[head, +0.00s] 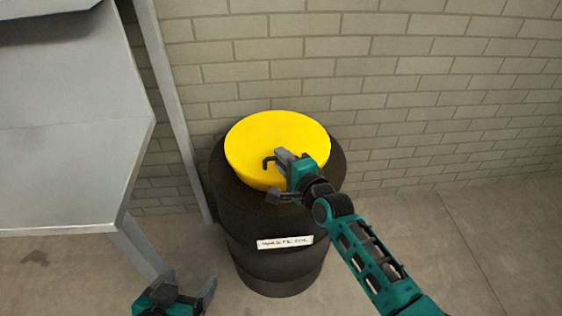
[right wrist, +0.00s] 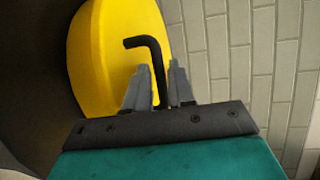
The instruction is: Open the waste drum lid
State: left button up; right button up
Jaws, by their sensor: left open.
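The waste drum (head: 275,270) is a dark, upright barrel with a white label. Its yellow lid (head: 277,130) lies flat on top, and the lid also shows in the right wrist view (right wrist: 100,60). A black bent handle (head: 267,163) stands out over the lid; it shows as a hook in the right wrist view (right wrist: 150,48). My right gripper (head: 286,157) is at the lid's front right, its fingers (right wrist: 159,85) closed in on both sides of the handle's stem. My left gripper (head: 188,283) is open and empty, low at the front left, away from the drum.
A grey metal table (head: 70,170) stands to the left of the drum, with its leg (head: 140,250) close by. A brick wall (head: 420,90) is right behind the drum. The concrete floor (head: 470,240) to the right is clear.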

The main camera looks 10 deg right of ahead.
jog(key=shift+w+a+f, duration=0.1)
jog(key=shift+w+a, duration=0.2)
jog(key=shift+w, duration=0.3)
jog(key=shift+c, duration=0.4)
grip_shut()
